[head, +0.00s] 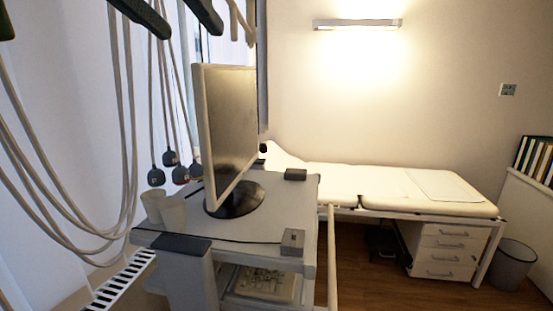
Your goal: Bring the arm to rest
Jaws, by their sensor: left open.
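My right gripper is not in view.
Grey cables (128,130) hang in loops at the left, some ending in dark electrodes (155,177). Behind are a white exam couch (375,182), drawers (445,250) and a bin (511,265). Floor shows right of the cart.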

